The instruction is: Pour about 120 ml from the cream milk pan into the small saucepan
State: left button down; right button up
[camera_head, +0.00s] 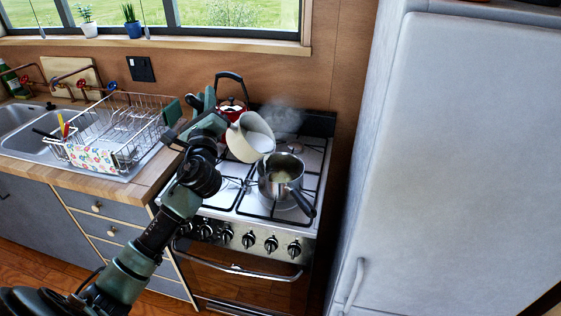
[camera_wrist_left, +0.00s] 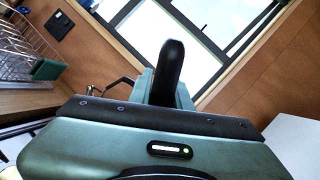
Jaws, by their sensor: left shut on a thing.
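The cream milk pan (camera_head: 241,140) is held in the air above the stove, tilted to the right with its mouth towards the small saucepan. My left gripper (camera_head: 217,122) is shut on its handle; the dark handle (camera_wrist_left: 170,72) also shows in the left wrist view. The small steel saucepan (camera_head: 281,180) stands upright on a front burner, its dark handle pointing to the lower right. Some pale content shows inside it. The pan's rim is just above and left of the saucepan; I cannot make out a stream between them. My right gripper is not in view.
A red kettle (camera_head: 232,104) stands at the back of the stove (camera_head: 229,198), behind the pan. A wire dish rack (camera_head: 119,128) is on the counter at left. A tall grey cabinet or fridge (camera_head: 463,150) stands close on the right. Steam or smoke hangs behind the pan.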

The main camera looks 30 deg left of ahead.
pick_arm(q)
jog(key=shift+d+r, duration=0.15)
jog(key=shift+d, duration=0.1)
jog(key=shift+w+d+r+m, duration=0.1)
jog(key=shift+w+d+m, duration=0.05)
jog(key=shift+d+m, duration=0.15)
jog(key=shift+w+d+r+m+t, duration=0.15)
jog(key=shift+d+m+t, duration=0.15)
jog(key=shift+d+m, duration=0.25)
dwell(0.7)
jog(key=shift+w+d+r+m+t+h+b, duration=0.15)
jog(key=shift+w+d+m+t+h, duration=0.1)
jog(key=shift+d+m, duration=0.3)
jog(key=shift+w+d+m+t+h+b, duration=0.15)
jog(key=shift+d+m+h, duration=0.1)
jog(key=shift+d+m, duration=0.25)
dwell(1.4)
jog(key=s+a+f+n+g+y+b, duration=0.1)
jog(key=s+a+f+n+g, duration=0.2)
jog(key=a+f+n, duration=0.7)
jog(key=shift+s+a+g+b, duration=0.35)
jog(key=shift+a+g, duration=0.25)
jog(key=shift+a, duration=1.2)
jog(key=shift+f, duration=0.1)
